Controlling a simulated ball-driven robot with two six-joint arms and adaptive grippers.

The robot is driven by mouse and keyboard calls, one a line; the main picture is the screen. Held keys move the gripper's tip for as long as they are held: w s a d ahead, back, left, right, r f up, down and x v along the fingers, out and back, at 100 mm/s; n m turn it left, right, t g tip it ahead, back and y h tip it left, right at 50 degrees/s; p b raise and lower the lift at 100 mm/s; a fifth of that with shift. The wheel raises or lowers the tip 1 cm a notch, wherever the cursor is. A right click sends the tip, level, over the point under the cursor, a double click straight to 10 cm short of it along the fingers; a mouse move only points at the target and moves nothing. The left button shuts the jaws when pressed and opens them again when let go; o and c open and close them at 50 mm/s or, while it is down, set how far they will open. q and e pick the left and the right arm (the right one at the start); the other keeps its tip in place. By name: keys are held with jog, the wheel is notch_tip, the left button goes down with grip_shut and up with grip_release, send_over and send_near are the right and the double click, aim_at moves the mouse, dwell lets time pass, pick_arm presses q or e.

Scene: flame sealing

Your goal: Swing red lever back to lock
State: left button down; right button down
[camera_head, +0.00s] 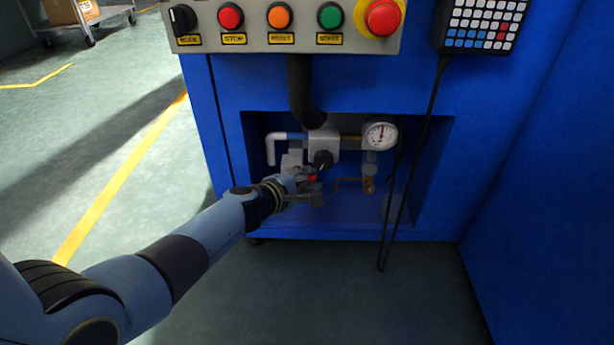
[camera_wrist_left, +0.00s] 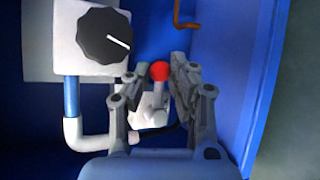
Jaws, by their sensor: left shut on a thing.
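The red lever shows as a round red knob (camera_wrist_left: 160,71) on a short pale stem in the left wrist view. In the head view the red knob (camera_head: 312,178) is a small spot low in the recess of the blue machine. My left gripper (camera_wrist_left: 166,82) has its two fingers on either side of the knob and stem and is shut on the lever. In the head view my left gripper (camera_head: 312,188) reaches into the recess and partly hides the lever and its mount. My right gripper is in neither view.
A black dial (camera_wrist_left: 104,35) on a white block sits beside the lever, with a white and blue pipe. A pressure gauge (camera_head: 379,135) and a copper pipe (camera_head: 350,182) are to the right in the recess. A control panel (camera_head: 290,40) is above. A black cable hangs at right.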

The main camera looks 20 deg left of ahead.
pick_arm(q)
jog(key=shift+f, duration=0.15)
jog(key=c, duration=1.2)
grip_release()
jog(key=shift+o, duration=0.2)
jog(key=shift+s, duration=0.1)
jog(key=v, duration=1.2)
